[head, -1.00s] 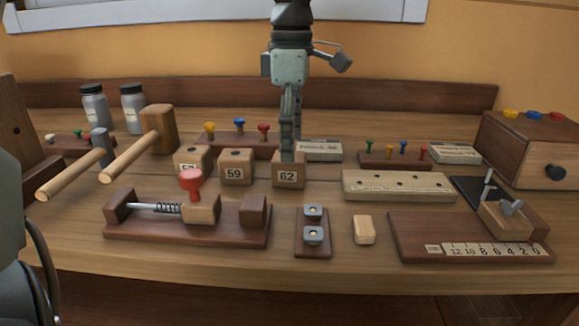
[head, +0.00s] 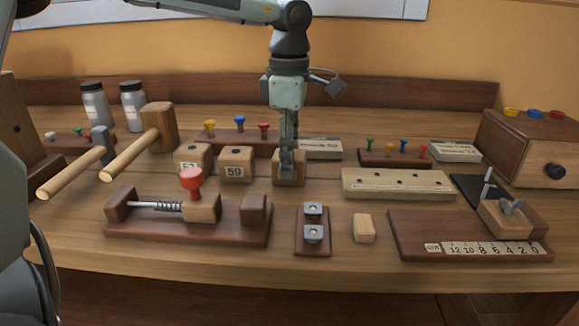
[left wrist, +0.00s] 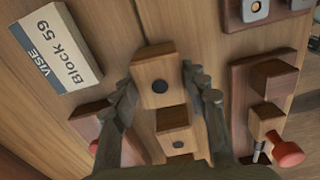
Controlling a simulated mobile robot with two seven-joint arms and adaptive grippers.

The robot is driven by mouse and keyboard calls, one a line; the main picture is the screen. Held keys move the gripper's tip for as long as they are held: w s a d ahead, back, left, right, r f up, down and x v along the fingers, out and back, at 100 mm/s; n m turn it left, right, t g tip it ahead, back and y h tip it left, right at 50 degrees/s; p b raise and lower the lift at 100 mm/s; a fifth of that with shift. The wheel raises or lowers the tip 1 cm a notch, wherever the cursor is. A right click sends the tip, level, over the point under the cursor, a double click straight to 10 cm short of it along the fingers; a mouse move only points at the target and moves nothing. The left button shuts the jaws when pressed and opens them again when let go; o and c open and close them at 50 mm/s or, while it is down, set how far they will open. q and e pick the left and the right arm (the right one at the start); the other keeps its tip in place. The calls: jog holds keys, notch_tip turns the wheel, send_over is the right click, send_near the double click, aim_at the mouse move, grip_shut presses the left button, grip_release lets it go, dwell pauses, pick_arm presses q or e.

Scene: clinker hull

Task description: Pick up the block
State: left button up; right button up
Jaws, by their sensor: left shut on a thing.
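My left gripper (head: 288,165) comes down from above onto a small wooden block (head: 302,171), the rightmost of three in a row. It is shut on this block, and a finger covers the front, hiding the label. In the left wrist view the block (left wrist: 158,72) has a dark round spot on top and sits between the two fingers. It appears to rest on the bench. The block marked 59 (head: 236,168) stands just left of it, and a third block (head: 192,158) stands farther left. My right gripper is not in view.
A card (left wrist: 58,50) reading "VISE Block 59" lies by the gripper. A pale board with holes (head: 398,185) is to the right. A spring vise with a red knob (head: 190,180) stands in front left. A mallet (head: 158,128) lies left. Clear air is above.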

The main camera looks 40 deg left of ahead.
pick_arm(q)
jog(key=shift+w+r, duration=0.1)
jog(key=shift+r, duration=0.4)
notch_tip(320, 180, up, 3)
jog(key=shift+f, duration=0.1)
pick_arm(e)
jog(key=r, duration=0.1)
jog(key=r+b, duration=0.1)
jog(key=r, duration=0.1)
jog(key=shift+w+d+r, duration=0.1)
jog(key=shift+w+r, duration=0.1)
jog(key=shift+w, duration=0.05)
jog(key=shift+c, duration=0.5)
pick_arm(q)
jog(key=s+a+r, duration=0.6)
jog(key=s+r, duration=0.1)
jog(key=s, duration=0.2)
jog(key=shift+s+a, duration=0.25)
jog(key=shift+a, duration=0.05)
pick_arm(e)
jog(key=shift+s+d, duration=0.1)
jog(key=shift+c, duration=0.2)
